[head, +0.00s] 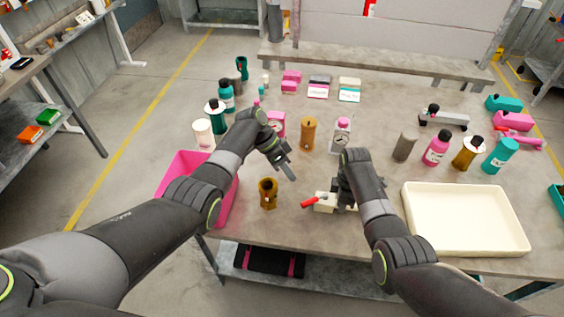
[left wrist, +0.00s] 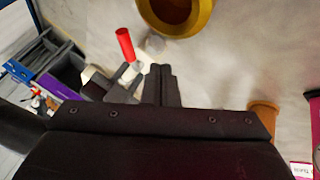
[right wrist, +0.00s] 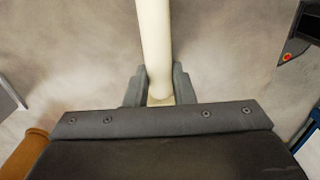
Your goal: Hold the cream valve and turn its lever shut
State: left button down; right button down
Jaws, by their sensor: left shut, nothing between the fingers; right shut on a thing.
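The cream valve (head: 325,203) is near the table's front edge, with its red lever (head: 309,202) pointing left. My right gripper (head: 343,196) is shut on the valve; in the right wrist view the cream body (right wrist: 154,40) runs between the fingers (right wrist: 158,88). My left gripper (head: 290,174) is above the table, up and left of the lever, apart from it. In the left wrist view its fingers (left wrist: 162,85) are together and empty, with the red lever (left wrist: 125,44) to their left. My right gripper hides part of the valve.
A mustard cup (head: 268,195) stands close to the lever's left. A pink bin (head: 173,173) is at the left, and a cream tray (head: 466,246) at the right. Bottles and an orange-brown cylinder (head: 308,134) stand behind the grippers.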

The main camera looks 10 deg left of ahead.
aim_at(304, 204)
pick_arm(q)
jog(key=x, duration=0.3)
jog(key=shift+s+d+f, duration=0.15)
jog(key=shift+s+d, duration=0.1)
jog(key=shift+s+d+f, duration=0.15)
jog(key=shift+s+d, duration=0.3)
jog(key=shift+s, duration=0.2)
jog(key=shift+s+d+f, duration=0.1)
jog(key=shift+s+d, duration=0.35)
jog(key=shift+s, duration=0.2)
jog(key=shift+s+d+n+t, duration=0.15)
jog(key=shift+s+n+t, duration=0.2)
jog(key=shift+n, duration=0.15)
jog(key=s+n+t, duration=0.1)
jog(key=s+d+n+t, duration=0.1)
jog(key=n, duration=0.1)
jog(key=shift+s+d+n, duration=0.1)
jog(key=shift+s+n, duration=0.2)
jog(key=shift+s+d, duration=0.85)
jog(key=shift+d, duration=0.05)
jog(key=shift+s+d, duration=0.1)
